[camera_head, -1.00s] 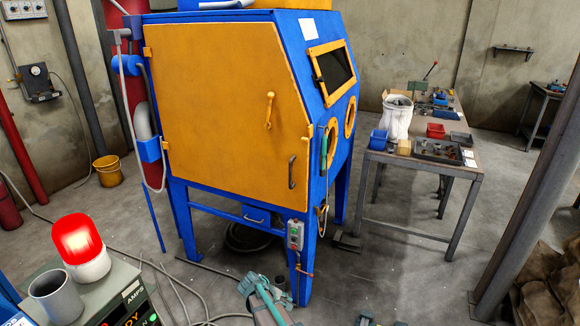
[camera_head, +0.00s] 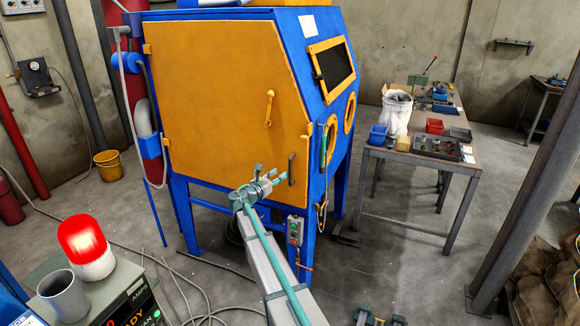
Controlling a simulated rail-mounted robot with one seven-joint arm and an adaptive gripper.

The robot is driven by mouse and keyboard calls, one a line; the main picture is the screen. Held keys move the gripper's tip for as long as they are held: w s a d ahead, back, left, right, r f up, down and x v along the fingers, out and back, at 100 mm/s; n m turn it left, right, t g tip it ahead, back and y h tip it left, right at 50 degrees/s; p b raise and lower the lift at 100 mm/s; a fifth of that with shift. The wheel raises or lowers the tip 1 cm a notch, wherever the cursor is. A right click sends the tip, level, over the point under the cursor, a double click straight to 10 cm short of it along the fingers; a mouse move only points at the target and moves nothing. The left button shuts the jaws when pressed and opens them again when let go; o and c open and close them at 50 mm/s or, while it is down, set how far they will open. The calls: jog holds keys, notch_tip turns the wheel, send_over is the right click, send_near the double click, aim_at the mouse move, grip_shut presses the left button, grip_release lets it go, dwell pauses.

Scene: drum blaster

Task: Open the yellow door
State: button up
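The yellow door (camera_head: 215,110) is the big side panel of a blue cabinet and sits shut in its frame. A dark grey upright bar handle (camera_head: 291,169) is at its lower right edge. A yellow lever (camera_head: 269,108) is fixed higher up on the door. My gripper (camera_head: 273,178) is at the end of my teal and grey arm, in front of the door's lower right part. In the picture it lies just left of and below the handle, apart from it. It is too small to tell whether its fingers are open. I see nothing held in it.
A control box (camera_head: 295,231) hangs on the cabinet's front leg. A workbench (camera_head: 420,160) with bins and tools stands right. A red lamp (camera_head: 86,247) and grey cup (camera_head: 64,296) are at the lower left. Hoses lie on the floor, and a post (camera_head: 535,170) stands right.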

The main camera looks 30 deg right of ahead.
jog(key=p+x, duration=0.3)
jog(key=x, duration=0.6)
jog(key=shift+d, duration=0.1)
grip_shut()
